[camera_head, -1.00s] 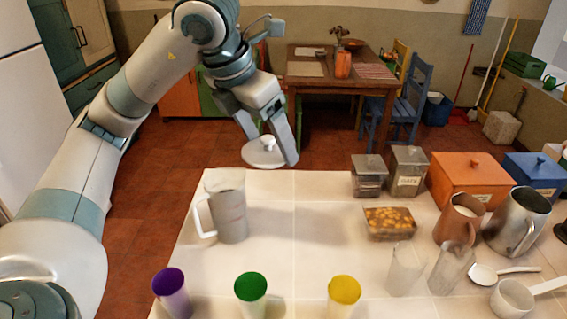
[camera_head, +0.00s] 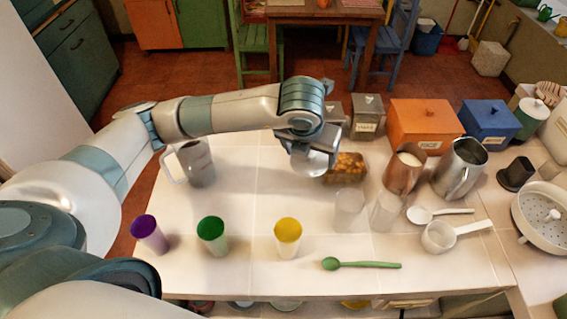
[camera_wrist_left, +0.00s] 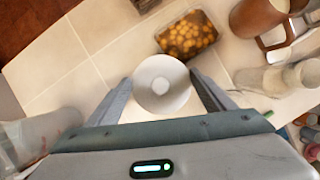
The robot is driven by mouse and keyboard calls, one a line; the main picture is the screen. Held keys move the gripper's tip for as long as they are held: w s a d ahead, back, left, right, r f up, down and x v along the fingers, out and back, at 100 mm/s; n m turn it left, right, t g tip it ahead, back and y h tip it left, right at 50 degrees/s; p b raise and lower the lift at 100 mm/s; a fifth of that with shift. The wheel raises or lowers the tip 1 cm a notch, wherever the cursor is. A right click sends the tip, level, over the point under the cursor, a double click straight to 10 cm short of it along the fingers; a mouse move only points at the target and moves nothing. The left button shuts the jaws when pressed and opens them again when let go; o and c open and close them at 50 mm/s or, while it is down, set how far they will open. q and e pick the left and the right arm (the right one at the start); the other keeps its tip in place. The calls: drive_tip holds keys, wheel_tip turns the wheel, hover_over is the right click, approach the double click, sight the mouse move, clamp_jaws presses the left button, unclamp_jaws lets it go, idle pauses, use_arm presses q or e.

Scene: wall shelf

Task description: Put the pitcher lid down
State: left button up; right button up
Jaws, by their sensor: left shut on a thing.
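The pitcher lid (camera_head: 309,163) is a pale round disc with a small knob. My left gripper (camera_head: 313,150) is shut on it and holds it over the table's middle, just left of the clear food container. In the left wrist view the lid (camera_wrist_left: 162,84) sits between the two fingers of my left gripper (camera_wrist_left: 163,92). The clear pitcher (camera_head: 197,162) stands upright and uncovered to the left of the lid; part of it (camera_wrist_left: 40,140) shows at the wrist view's lower left. Whether the lid touches the tabletop I cannot tell. My right gripper is not in view.
The tiled tabletop (camera_head: 245,190) is clear between pitcher and lid. The food container (camera_head: 347,168) is close on the right, with clear glasses (camera_head: 349,208) in front of it. Purple (camera_head: 149,233), green (camera_head: 213,235) and yellow (camera_head: 288,235) cups line the front.

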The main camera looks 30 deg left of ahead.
use_arm(q)
drive_tip(key=shift+d+f, duration=0.5)
drive_tip(key=shift+d, duration=0.1)
drive_tip(key=shift+s, duration=0.1)
drive_tip(key=shift+a, duration=0.15)
drive_tip(key=w+a+f, duration=0.1)
drive_tip(key=a+f, duration=0.1)
drive_tip(key=a, duration=0.1)
drive_tip(key=a+f+b, duration=0.1)
drive_tip(key=a+f, duration=0.1)
drive_tip(key=a, duration=0.2)
drive_tip(key=w+a+f+b, duration=0.1)
drive_tip(key=a+f, duration=0.2)
drive_tip(key=a, duration=0.1)
drive_tip(key=shift+w+a, duration=0.1)
drive_tip(key=shift+w, duration=0.25)
drive_tip(key=shift+f, duration=0.1)
drive_tip(key=shift+f+b, duration=0.45)
drive_tip(key=shift+f, duration=1.45)
drive_tip(key=shift+f, duration=0.1)
